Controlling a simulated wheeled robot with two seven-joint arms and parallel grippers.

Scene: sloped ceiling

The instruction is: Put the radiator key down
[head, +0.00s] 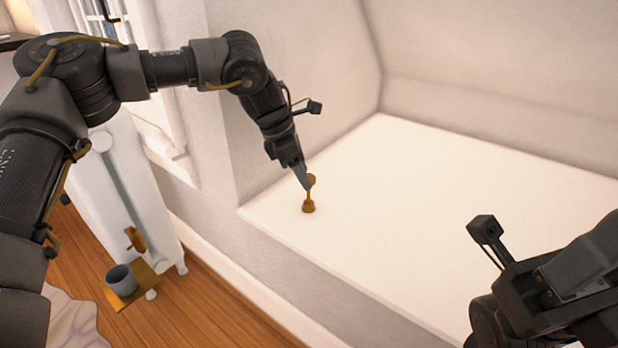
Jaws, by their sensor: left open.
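The radiator key (308,204) is a small brass-coloured piece. It stands upright on the white ledge (440,200), near the ledge's left front corner, with its wider base down. My left gripper (306,183) comes down from the upper left, and its fingertips are at the key's upper part. The jaws are open, and the fingers partly hide the key's top. Whether a finger still touches the key I cannot tell. My right gripper is not clearly seen; only part of the right arm shows at the lower right, and its fingertips are out of the picture.
A white radiator (128,200) stands at the left below a window. Beside it are a grey cup (121,279) on a brown square board (143,284) and a small orange-brown piece (136,239). The ledge is clear right of the key. Its front edge drops towards the wooden floor (215,318).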

